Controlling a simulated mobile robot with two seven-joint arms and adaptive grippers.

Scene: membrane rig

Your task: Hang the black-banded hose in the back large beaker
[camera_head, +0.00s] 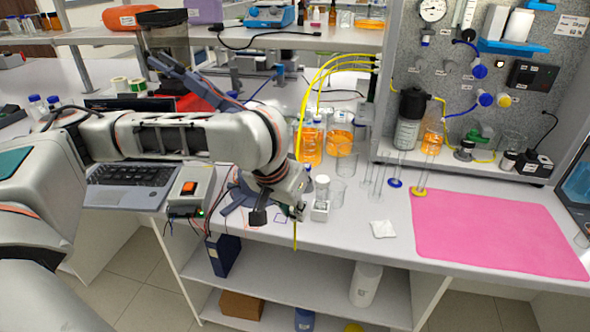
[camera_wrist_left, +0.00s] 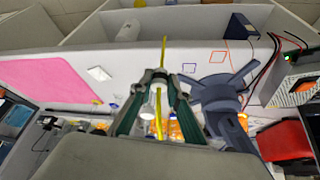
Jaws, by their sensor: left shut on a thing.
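My left gripper (camera_head: 293,212) is at the bench's front edge, shut on a yellow hose (camera_head: 295,236) whose end hangs below the fingers. In the left wrist view the fingertips (camera_wrist_left: 160,77) close around the hose (camera_wrist_left: 164,48). I cannot make out a black band on it. More yellow hose arcs (camera_head: 312,82) run down from the rig panel behind my arm. A large clear beaker (camera_head: 347,166) stands at the back, right of the orange-filled bottles. Another clear beaker (camera_head: 337,194) stands in front of it. My right gripper is not in view.
A small white-capped bottle (camera_head: 322,187) stands close to the right of my gripper. Glass cylinders with blue (camera_head: 395,183) and yellow (camera_head: 419,191) bases stand further right. A pink mat (camera_head: 490,235) and white wipe (camera_head: 383,229) lie on the bench. A laptop (camera_head: 130,186) and switch box (camera_head: 190,190) are left.

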